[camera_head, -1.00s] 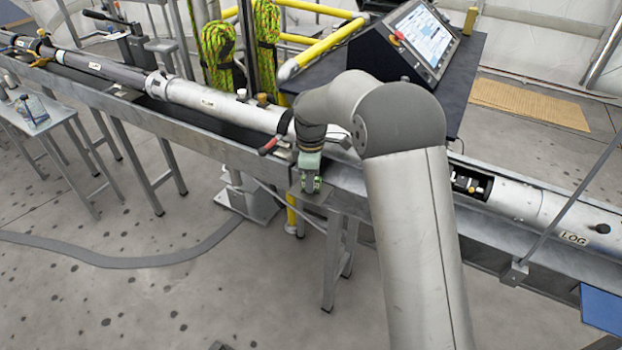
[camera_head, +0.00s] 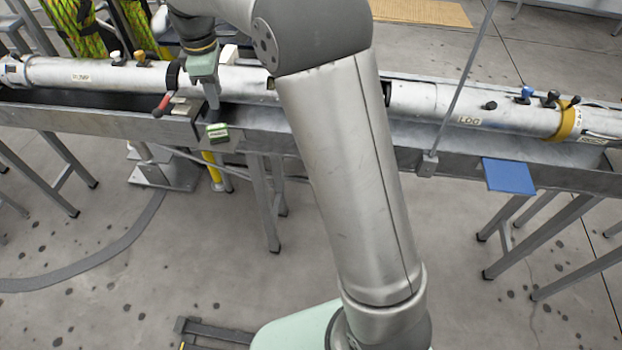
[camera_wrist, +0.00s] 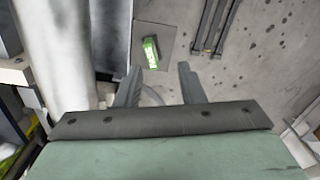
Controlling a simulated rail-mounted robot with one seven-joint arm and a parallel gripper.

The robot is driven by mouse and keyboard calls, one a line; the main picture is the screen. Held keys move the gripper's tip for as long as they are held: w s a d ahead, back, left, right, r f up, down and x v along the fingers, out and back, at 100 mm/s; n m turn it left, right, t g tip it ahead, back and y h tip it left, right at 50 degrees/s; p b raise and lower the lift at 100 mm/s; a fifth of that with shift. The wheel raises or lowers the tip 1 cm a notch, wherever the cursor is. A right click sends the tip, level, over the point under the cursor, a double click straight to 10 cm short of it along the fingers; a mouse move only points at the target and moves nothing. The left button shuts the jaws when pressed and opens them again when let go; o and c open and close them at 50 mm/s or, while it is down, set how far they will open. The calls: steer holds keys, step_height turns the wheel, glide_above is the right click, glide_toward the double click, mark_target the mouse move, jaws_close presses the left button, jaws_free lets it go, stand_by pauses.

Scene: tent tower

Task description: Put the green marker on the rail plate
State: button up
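The green marker (camera_head: 217,132) is a small green block with a pale label. It lies on a small grey plate at the front edge of the rail (camera_head: 120,122). In the wrist view the marker (camera_wrist: 151,52) rests on this grey plate (camera_wrist: 152,22), inside its edges and near one end. My gripper (camera_head: 211,98) is above and behind the marker, apart from it. In the wrist view my gripper (camera_wrist: 158,82) is open and empty, with its two fingers spread and the marker beyond their tips.
A long silver tube (camera_head: 130,77) lies along the rail, with a red-tipped lever (camera_head: 162,103) close to my gripper. A blue plate (camera_head: 508,176) sticks out from the rail at the right. A thin rod (camera_head: 465,80) rises from the rail. The floor in front is mostly clear.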

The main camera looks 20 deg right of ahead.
steer(key=s+d+m, duration=0.4)
steer(key=s+d, duration=0.1)
steer(key=s, duration=0.3)
steer(key=s+d+m, duration=0.4)
steer(key=s+d, duration=0.1)
steer(key=s, duration=0.3)
steer(key=s+d+f+m, duration=0.2)
steer(key=s+m, duration=0.1)
steer(key=s, duration=0.5)
steer(key=s+d+f+m, duration=0.2)
steer(key=s+f+m, duration=0.1)
steer(key=s, duration=0.4)
steer(key=shift+s+d+f+m, duration=0.25)
steer(key=shift+s+f+m, duration=0.1)
steer(key=shift+m, duration=0.25)
